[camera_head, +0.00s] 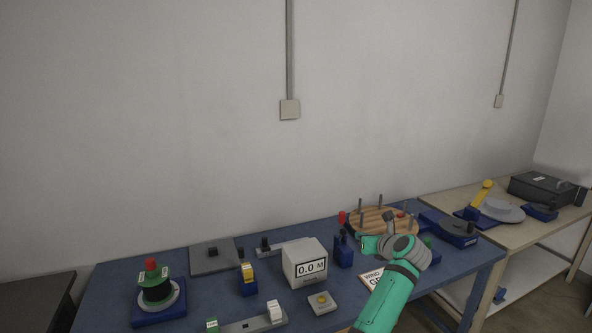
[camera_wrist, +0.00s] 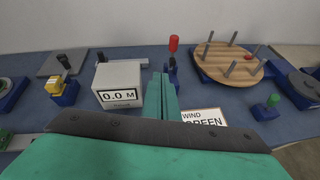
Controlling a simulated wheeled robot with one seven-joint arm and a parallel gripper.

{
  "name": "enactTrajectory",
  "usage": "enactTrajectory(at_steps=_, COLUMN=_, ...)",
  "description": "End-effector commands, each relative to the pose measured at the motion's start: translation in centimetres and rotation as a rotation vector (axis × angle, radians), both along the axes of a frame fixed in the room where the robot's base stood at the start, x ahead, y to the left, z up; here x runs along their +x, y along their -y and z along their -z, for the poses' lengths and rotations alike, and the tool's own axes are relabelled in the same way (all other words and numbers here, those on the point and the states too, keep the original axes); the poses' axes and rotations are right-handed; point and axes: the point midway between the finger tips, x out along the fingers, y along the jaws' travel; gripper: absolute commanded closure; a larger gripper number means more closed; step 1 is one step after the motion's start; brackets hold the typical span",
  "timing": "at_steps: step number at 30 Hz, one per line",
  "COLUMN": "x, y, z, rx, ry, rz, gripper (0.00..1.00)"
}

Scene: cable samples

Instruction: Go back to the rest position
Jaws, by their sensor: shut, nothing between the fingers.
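My gripper (camera_head: 366,245) is at the end of my green arm, above the right half of the blue table (camera_head: 110,290). In the wrist view my gripper (camera_wrist: 161,78) has its two green fingers together with nothing between them. The fingers are in front of the space between the white meter box (camera_wrist: 120,84) and the round wooden board (camera_wrist: 232,80). Part of the "WIND GREEN" card (camera_wrist: 204,117) is hidden behind the wrist in this view.
The white box (camera_head: 304,262) reads 0.0 M. A red-handled tool (camera_head: 342,218) stands behind my gripper. The pegged wooden board (camera_head: 372,222) is close beside my arm. A green spool (camera_head: 153,274) stands at left. A wooden bench (camera_head: 450,194) adjoins at right. The space above the table is open.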

Motion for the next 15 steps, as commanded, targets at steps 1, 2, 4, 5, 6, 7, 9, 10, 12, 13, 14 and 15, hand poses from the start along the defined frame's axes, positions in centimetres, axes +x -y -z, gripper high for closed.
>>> enactTrajectory(at_steps=1, x=-0.3, y=0.3, z=1.3, rx=-0.025, ry=-0.004, rz=0.005, gripper=1.00)
enactTrajectory(at_steps=2, x=-0.4, y=0.4, z=1.8, rx=-0.040, ry=-0.004, rz=0.007, gripper=1.00)
enactTrajectory(at_steps=4, x=-0.9, y=0.8, z=3.3, rx=-0.082, ry=-0.003, rz=0.011, gripper=1.00)
enactTrajectory(at_steps=5, x=-1.1, y=0.9, z=4.1, rx=-0.101, ry=-0.004, rz=0.013, gripper=1.00)
enactTrajectory(at_steps=6, x=-1.4, y=1.1, z=5.0, rx=-0.127, ry=-0.004, rz=0.014, gripper=1.00)
enactTrajectory(at_steps=7, x=-1.6, y=1.3, z=5.8, rx=-0.151, ry=-0.006, rz=0.015, gripper=1.00)
enactTrajectory(at_steps=9, x=-2.4, y=1.7, z=7.8, rx=-0.210, ry=-0.007, rz=0.016, gripper=1.00)
enactTrajectory(at_steps=10, x=-2.8, y=1.9, z=8.9, rx=-0.240, ry=-0.008, rz=0.016, gripper=1.00)
enactTrajectory(at_steps=12, x=-3.9, y=2.2, z=11.5, rx=-0.322, ry=-0.011, rz=0.014, gripper=1.00)
enactTrajectory(at_steps=13, x=-4.4, y=2.3, z=12.7, rx=-0.361, ry=-0.013, rz=0.010, gripper=1.00)
enactTrajectory(at_steps=14, x=-5.0, y=2.3, z=13.9, rx=-0.404, ry=-0.015, rz=0.005, gripper=1.00)
enactTrajectory(at_steps=15, x=-5.8, y=2.3, z=15.5, rx=-0.460, ry=-0.017, rz=-0.002, gripper=1.00)
